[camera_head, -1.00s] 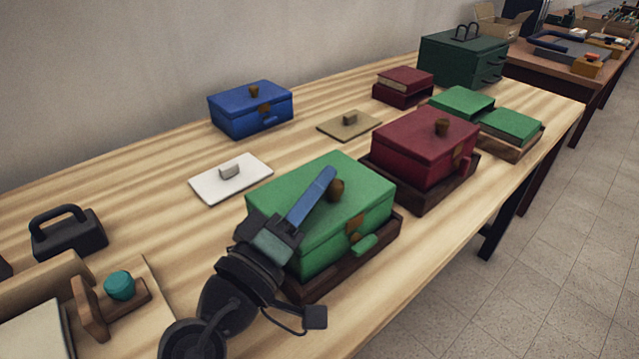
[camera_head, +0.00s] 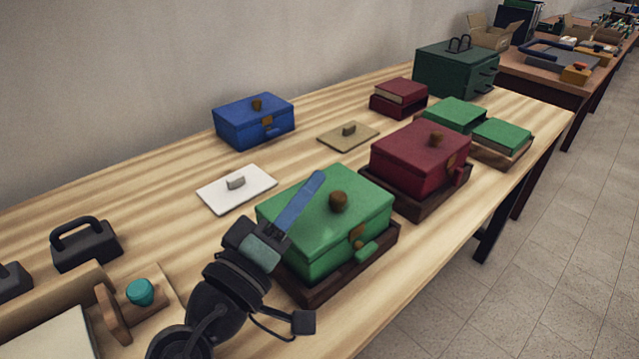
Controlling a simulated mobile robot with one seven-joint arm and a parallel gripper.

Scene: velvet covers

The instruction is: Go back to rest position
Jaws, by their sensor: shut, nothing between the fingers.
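My gripper (camera_head: 305,200) is dark with blue fingers pressed together, and nothing shows between them. In the picture it overlaps the left part of the green box (camera_head: 355,205), left of that box's brown knob. I cannot tell whether the fingers touch the lid. The green box is closed and sits in a dark wooden tray (camera_head: 330,285).
A red box (camera_head: 415,155) stands behind the green one, in its own tray. A blue box (camera_head: 250,120), a white lidded plate (camera_head: 237,188) and a tan plate (camera_head: 348,136) lie further back. Black handled blocks (camera_head: 85,247) and a wooden stand with a teal knob (camera_head: 140,292) are at left.

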